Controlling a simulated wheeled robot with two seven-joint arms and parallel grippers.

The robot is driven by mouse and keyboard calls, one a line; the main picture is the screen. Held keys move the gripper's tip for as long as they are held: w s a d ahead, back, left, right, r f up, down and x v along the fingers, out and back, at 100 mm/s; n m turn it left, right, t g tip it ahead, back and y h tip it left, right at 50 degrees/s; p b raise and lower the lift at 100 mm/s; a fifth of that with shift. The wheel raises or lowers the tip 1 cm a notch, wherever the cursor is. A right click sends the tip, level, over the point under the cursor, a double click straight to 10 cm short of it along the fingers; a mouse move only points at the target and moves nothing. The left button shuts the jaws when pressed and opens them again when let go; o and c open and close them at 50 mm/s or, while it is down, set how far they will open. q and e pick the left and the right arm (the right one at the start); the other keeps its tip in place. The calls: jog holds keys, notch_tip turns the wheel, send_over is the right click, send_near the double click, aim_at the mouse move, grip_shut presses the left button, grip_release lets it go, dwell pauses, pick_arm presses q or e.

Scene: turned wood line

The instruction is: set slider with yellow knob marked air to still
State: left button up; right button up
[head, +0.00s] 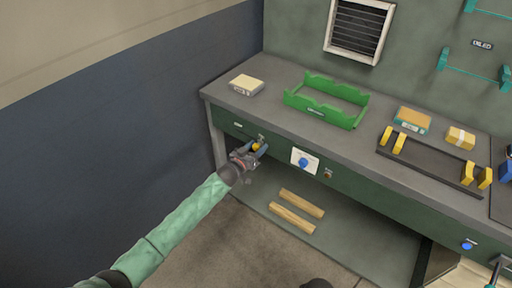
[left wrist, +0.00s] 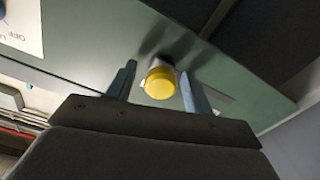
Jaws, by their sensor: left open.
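The yellow knob (head: 256,146) of the slider sits on the green front panel of the bench, near its left end. In the left wrist view the yellow knob (left wrist: 160,84) stands out from the panel on a metallic collar. My left gripper (head: 260,149) is open, with one finger on each side of the knob. The left wrist view shows the open fingers (left wrist: 159,88) with gaps beside the knob. The air and still markings cannot be read; the gripper hides part of the slider. My right gripper is not clearly seen.
A white plate with a blue knob (head: 303,162) and a small brown knob (head: 328,174) are right of the slider. Above, the bench top (head: 270,110) holds a green rack (head: 328,114) and a cream box (head: 246,85). Two wooden bars (head: 297,210) lie below.

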aim_at(238, 130)
pick_arm(q)
jog(key=shift+c, duration=0.4)
